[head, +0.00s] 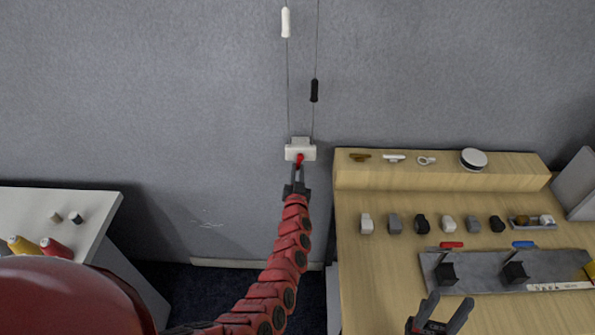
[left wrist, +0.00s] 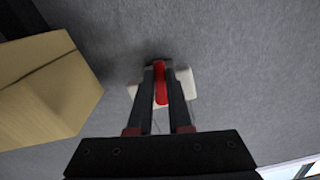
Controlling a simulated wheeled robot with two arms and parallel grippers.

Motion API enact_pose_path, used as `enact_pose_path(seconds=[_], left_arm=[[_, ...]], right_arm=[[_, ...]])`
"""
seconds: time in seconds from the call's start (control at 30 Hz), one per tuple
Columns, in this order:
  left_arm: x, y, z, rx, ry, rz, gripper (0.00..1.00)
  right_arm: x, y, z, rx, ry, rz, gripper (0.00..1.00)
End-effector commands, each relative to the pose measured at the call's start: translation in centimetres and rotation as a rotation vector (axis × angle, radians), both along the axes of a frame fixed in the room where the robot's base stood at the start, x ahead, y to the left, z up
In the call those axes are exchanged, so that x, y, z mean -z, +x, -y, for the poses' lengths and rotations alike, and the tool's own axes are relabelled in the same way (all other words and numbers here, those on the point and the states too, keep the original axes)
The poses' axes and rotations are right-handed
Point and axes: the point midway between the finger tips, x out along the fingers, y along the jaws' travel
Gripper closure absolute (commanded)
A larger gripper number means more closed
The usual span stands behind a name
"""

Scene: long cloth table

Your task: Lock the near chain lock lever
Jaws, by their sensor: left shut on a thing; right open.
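The near chain lock is a small white block (head: 300,149) on the grey wall, with two thin cords running up from it. Its red lever (head: 300,158) shows at the front of the block. My left gripper (head: 298,170) is shut on the red lever from below. In the left wrist view the red lever (left wrist: 161,84) lies between the two dark fingers, with the white block (left wrist: 182,88) behind it. The fingers hide part of the lever and block. My right gripper (head: 440,314) is open and empty above the wooden table.
A white pull (head: 285,22) and a black pull (head: 314,90) hang on the cords. The wooden table (head: 385,275) at right has a raised shelf, several small blocks and a grey board (head: 490,272) with red and blue levers. A white table (head: 60,205) with spools stands at left.

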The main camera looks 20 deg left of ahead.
Motion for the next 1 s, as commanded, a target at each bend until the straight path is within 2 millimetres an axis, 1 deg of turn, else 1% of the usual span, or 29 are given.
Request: enact_pose_path(seconds=[0.17, 0.23, 0.3, 0.43, 0.67, 0.7, 0.83, 0.87, 1.0], left_arm=[[0.0, 0.0, 0.0, 0.0, -0.003, 0.001, 1.0], [0.3, 0.0, 0.2, -0.001, -0.048, 0.015, 1.0], [0.5, 0.1, 0.5, -0.001, -0.132, 0.039, 1.0], [0.3, 0.2, 0.9, 0.001, -0.234, 0.066, 1.0], [0.2, 0.2, 0.9, 0.001, -0.241, 0.067, 1.0], [0.2, 0.2, 0.9, 0.001, -0.241, 0.067, 0.79], [0.2, 0.2, 0.9, 0.0, -0.24, 0.067, 0.56], [0.2, 0.2, 0.9, 0.001, -0.24, 0.068, 0.53], [0.1, 0.2, 0.9, 0.001, -0.239, 0.067, 0.53]], right_arm=[[0.1, 0.0, 0.0, 0.0, 0.0, 0.0, 0.5], [0.7, 0.0, 0.0, 0.0, 0.0, 0.0, 0.5], [1.5, 0.0, 0.0, 0.0, 0.0, 0.0, 0.5], [1.8, 0.0, 0.0, 0.0, 0.0, 0.0, 0.5], [1.6, 0.0, 0.0, 0.0, 0.0, 0.0, 0.5], [1.6, 0.0, 0.0, 0.0, 0.0, 0.0, 0.5], [1.6, 0.0, 0.0, 0.0, 0.0, 0.0, 0.5], [1.6, 0.0, 0.0, 0.0, 0.0, 0.0, 0.5], [1.6, 0.0, 0.0, 0.0, 0.0, 0.0, 0.5]])
